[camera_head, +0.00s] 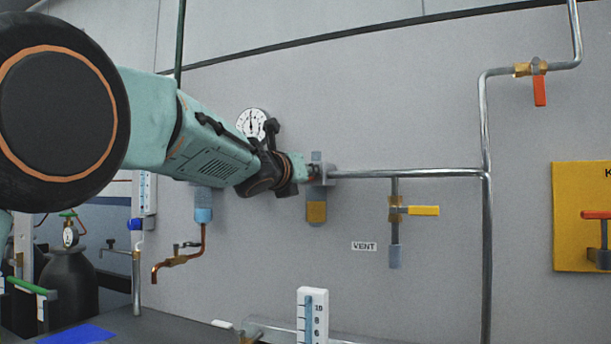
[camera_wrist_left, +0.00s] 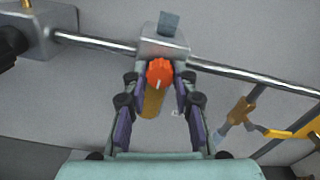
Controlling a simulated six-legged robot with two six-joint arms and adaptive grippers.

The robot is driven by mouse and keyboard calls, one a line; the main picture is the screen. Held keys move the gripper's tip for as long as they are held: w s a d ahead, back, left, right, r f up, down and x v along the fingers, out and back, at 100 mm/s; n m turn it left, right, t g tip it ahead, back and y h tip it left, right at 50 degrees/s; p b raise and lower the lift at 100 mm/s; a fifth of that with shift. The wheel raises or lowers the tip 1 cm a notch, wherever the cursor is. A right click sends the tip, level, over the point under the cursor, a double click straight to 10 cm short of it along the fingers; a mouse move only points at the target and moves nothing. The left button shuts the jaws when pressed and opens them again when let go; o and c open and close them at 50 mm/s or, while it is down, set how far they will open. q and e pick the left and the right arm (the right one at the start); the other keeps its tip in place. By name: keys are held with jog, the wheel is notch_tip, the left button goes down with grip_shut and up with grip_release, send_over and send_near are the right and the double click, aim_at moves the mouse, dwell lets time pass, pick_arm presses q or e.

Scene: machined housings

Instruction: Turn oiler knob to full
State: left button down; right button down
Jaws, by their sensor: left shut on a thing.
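The oiler is a grey block on a wall pipe with an amber bowl (camera_head: 316,212) hanging below; the bowl also shows in the left wrist view (camera_wrist_left: 152,104). Its orange-red knob (camera_wrist_left: 159,71) faces the left wrist camera, with a short white mark near its lower edge. My left gripper (camera_head: 308,173) reaches in from the left at the oiler. In the left wrist view its two fingers (camera_wrist_left: 161,78) stand on either side of the knob, shut on it. In the head view, my gripper hides the knob. My right gripper is not in view.
A pressure gauge (camera_head: 252,123) sits behind my left arm. A filter with a blue bowl (camera_head: 203,214) hangs left of the oiler. A yellow-handled valve (camera_head: 424,210) is at its right, above a VENT label (camera_head: 364,246). The pipe (camera_head: 410,173) runs right from the oiler.

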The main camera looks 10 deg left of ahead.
pick_arm(q)
jog(key=c, duration=1.1)
grip_release()
jog(key=shift+o, duration=0.2)
jog(key=shift+s, duration=0.15)
jog(key=s+a, duration=0.1)
jog(key=s, duration=0.6)
jog(key=shift+a, duration=0.2)
